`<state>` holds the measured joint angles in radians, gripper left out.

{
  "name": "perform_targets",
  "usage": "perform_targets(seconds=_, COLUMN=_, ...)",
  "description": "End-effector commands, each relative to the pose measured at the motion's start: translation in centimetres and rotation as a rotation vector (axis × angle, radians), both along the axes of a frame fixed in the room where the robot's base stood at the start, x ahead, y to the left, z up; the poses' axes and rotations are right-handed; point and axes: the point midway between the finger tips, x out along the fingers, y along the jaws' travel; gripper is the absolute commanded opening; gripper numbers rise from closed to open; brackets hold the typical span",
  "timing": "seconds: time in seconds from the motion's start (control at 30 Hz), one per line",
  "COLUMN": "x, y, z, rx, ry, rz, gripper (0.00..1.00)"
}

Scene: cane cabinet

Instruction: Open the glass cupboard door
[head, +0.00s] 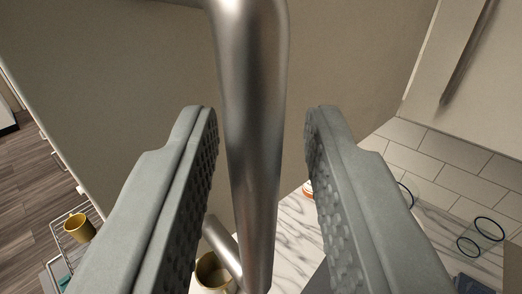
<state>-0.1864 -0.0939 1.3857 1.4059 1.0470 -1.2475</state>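A thick brushed-metal bar handle (258,60) runs from the top of the view down to the bottom middle, with a short post (222,245) near its lower end. Behind it is a large plain brown-beige cupboard door panel (130,90); it looks opaque, and I cannot make out any glass in it. My gripper (260,115) is open, with one grey ridged finger on each side of the handle. Gaps show between the bar and both fingertips, so it is around the handle but not closed on it. The fingers hide parts of the panel's lower edge.
A marble counter (345,235) lies below, with clear glasses (487,230) at right and a yellowish mug (212,272) at the bottom. A wire rack with a yellow cup (80,228) is at left. Another cupboard front with a bar handle (470,52) is upper right.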

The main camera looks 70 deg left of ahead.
Motion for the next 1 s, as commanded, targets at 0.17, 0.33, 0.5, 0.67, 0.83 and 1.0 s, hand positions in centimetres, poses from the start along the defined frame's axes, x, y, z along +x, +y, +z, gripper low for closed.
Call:
perform_targets(seconds=0.17, x=-0.1, y=0.0, z=0.0, rx=0.0, ry=0.0, rz=0.001, gripper=0.29)
perform_targets(seconds=0.33, x=-0.2, y=-0.3, z=0.0, rx=-0.001, ry=0.0, rz=0.0, gripper=0.29)
perform_targets(seconds=0.5, x=-0.8, y=-1.9, z=0.0, rx=-0.001, ry=-0.001, rz=-0.002, gripper=0.29)
perform_targets(seconds=0.67, x=-1.6, y=-4.4, z=0.0, rx=0.0, ry=-0.001, rz=-0.003, gripper=0.29)
perform_targets(seconds=0.83, x=-2.6, y=-7.0, z=0.0, rx=-0.001, ry=-0.001, rz=-0.003, gripper=0.29)
perform_targets(seconds=1.0, x=-3.5, y=-9.4, z=0.0, rx=0.0, ry=-0.001, rz=-0.003, gripper=0.29)
